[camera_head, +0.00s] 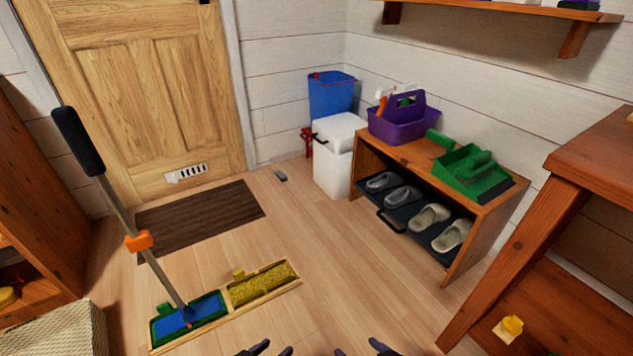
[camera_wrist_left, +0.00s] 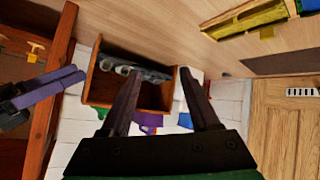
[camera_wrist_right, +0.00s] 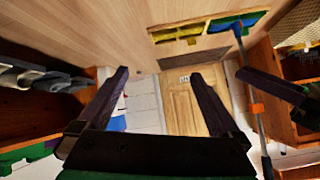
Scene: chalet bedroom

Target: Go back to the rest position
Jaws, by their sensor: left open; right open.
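My left gripper (camera_head: 268,347) and my right gripper (camera_head: 362,347) show only as fingertips at the bottom edge of the head view. Both are open and empty, side by side above the floor. In the left wrist view the fingers of my left gripper (camera_wrist_left: 165,95) stand wide apart with nothing between them. In the right wrist view the fingers of my right gripper (camera_wrist_right: 162,88) are also spread and empty. The other gripper shows at the left in the left wrist view and at the right in the right wrist view. The arms are mostly out of view.
A mop (camera_head: 120,200) stands upright in a wooden floor tray (camera_head: 218,318) with a yellow pad (camera_head: 262,283). A shoe bench (camera_head: 364,159) bears a purple caddy (camera_head: 400,125) and green dustpan (camera_head: 470,172). A wooden table (camera_head: 590,160) stands right. Floor in the middle is clear.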

